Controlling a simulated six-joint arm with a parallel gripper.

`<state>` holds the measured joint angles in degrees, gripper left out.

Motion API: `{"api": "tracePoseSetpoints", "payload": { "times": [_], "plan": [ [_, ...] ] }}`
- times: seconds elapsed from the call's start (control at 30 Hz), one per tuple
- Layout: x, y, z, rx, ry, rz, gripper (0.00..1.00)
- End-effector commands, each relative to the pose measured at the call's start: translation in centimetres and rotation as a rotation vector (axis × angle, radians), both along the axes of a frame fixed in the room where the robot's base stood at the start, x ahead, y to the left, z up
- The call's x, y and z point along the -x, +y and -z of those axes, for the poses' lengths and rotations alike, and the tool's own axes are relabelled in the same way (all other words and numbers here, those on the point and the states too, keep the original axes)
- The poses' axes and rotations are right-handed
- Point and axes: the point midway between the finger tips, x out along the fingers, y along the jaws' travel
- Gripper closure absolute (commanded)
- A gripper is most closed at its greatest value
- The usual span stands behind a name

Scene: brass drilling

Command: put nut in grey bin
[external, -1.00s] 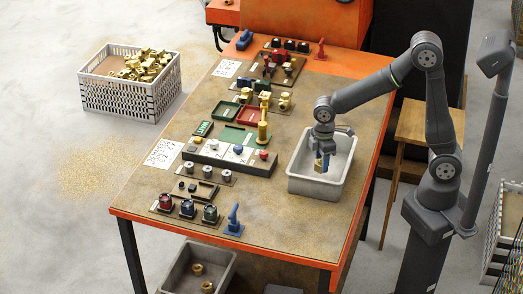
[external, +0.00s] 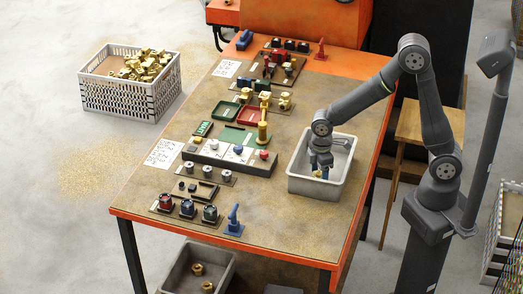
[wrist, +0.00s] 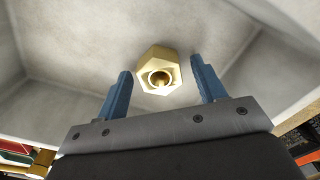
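A brass hex nut (wrist: 160,70) lies on the floor of the grey bin in the wrist view, its threaded hole facing the camera. The grey bin (external: 315,190) stands on the right side of the table, and its pale inside (wrist: 70,45) fills most of the wrist view. My gripper (wrist: 163,85) is over the bin with its blue fingers spread to either side of the nut, with gaps between them and it. In the external view my gripper (external: 321,168) reaches down inside the bin and largely hides the nut.
A row of buttons and small fixtures (external: 238,150) runs along the table left of the bin. Red and green trays (external: 250,114) lie farther back. A white crate of brass parts (external: 135,95) stands on the floor at left.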

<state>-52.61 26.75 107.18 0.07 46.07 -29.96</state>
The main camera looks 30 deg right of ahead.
Motion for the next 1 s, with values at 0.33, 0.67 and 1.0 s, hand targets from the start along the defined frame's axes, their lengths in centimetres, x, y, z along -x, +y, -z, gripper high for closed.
{"api": "tracePoseSetpoints", "payload": {
  "times": [0.33,0.67,1.0],
  "plan": [
    [0.0,0.0,-0.5,-0.002,-0.001,0.000,0.37],
    [-0.1,0.1,-6.6,-0.005,-0.005,0.000,0.37],
    [0.0,0.0,-11.8,-0.002,-0.001,0.000,0.37]
  ]
}}
